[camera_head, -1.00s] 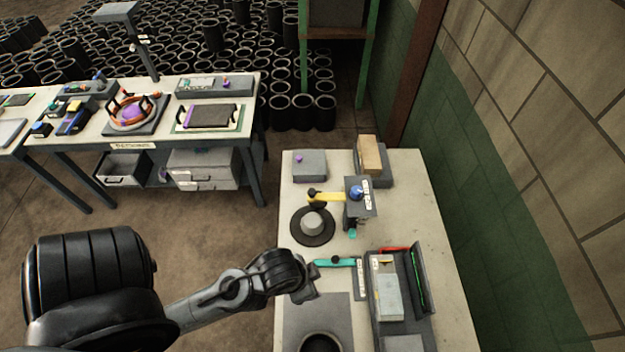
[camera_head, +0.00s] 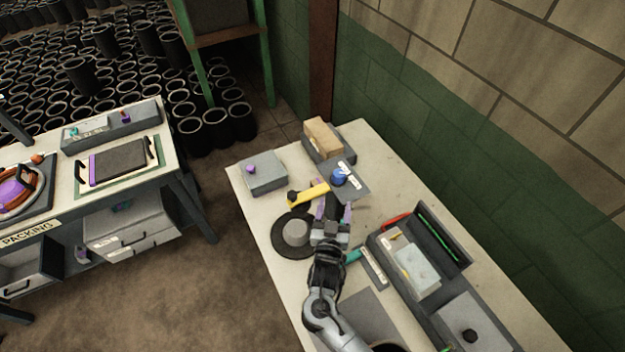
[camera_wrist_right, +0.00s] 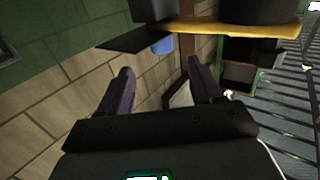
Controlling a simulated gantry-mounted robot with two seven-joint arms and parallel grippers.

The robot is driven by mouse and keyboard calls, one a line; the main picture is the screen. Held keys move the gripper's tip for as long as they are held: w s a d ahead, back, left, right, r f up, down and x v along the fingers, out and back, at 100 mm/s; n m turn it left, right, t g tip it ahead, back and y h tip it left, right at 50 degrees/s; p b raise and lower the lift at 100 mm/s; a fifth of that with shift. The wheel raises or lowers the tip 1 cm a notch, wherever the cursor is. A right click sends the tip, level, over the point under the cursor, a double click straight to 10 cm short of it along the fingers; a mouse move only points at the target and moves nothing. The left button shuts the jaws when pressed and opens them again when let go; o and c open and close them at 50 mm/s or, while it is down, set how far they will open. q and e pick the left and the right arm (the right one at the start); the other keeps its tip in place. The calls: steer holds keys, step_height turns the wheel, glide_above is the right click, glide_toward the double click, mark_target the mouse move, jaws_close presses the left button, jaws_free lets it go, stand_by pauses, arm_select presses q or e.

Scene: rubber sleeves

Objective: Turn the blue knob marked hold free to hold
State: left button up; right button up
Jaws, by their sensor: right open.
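The blue knob (camera_head: 339,177) sits on top of a dark grey block (camera_head: 352,187) with white labels; the lettering is too small to read. A yellow arm (camera_head: 309,194) with a dark end sticks out to its left. My right gripper (camera_head: 333,208) is open and empty, just on the near side of the block, apart from the knob. The knob's pointer is not readable. My left gripper is out of view.
A round black disc with a grey hub (camera_head: 294,235) lies left of my right gripper. A teal handle (camera_head: 354,255) is close to the wrist. A dark tray (camera_head: 440,255) stands to the right, a grey box (camera_head: 264,177) and a cardboard-coloured block (camera_head: 323,138) behind. Bare table lies right of the knob.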

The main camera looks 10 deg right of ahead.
mark_target(338, 179)
steer(key=b+x, duration=0.2)
steer(key=x, duration=0.1)
steer(key=b+x, duration=0.2)
steer(key=x, duration=0.1)
steer(key=r+b+x, duration=0.1)
steer(key=b+x, duration=0.1)
steer(key=x, duration=0.2)
steer(key=shift+w, duration=0.15)
steer(key=shift+w+d+r+b, duration=0.25)
steer(key=shift+w+d+b, duration=0.1)
steer(key=shift+w+b, duration=0.3)
steer(key=shift+w, duration=0.1)
steer(key=shift+c, duration=0.3)
steer(key=c, duration=0.9)
steer(key=shift+o, duration=0.2)
